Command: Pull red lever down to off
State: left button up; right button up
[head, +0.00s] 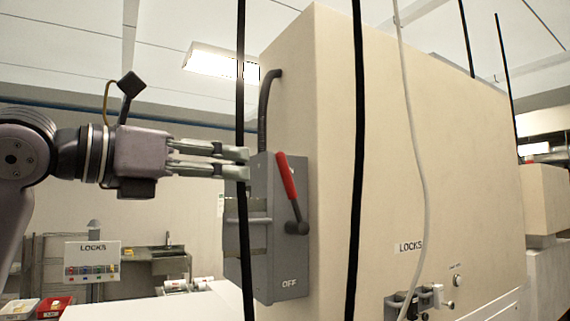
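The red lever (287,177) is on the right face of a grey switch box (262,262) mounted on the cream machine cabinet. Its red handle points up and slightly left from a dark pivot low on the box. The word OFF is printed near the box's bottom. My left gripper (247,163) reaches in from the left at the height of the handle's top. Its fingers look close together with a narrow gap, and the tips end just left of the handle, at the box's upper edge. I cannot tell whether they touch the box. My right gripper is not in view.
The cream cabinet (420,150) fills the right side. Dark vertical strips and a pale cable (411,120) hang in front. A LOCKS board (92,262) and a sink (168,258) stand behind, lower left.

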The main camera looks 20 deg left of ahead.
aim_at(281, 172)
pick_arm(q)
jog(key=p+x, duration=0.4)
jog(key=x, duration=0.7)
jog(key=shift+r, duration=0.1)
jog(key=shift+w+d+p, duration=0.15)
jog(key=shift+w+p, duration=0.2)
grip_shut()
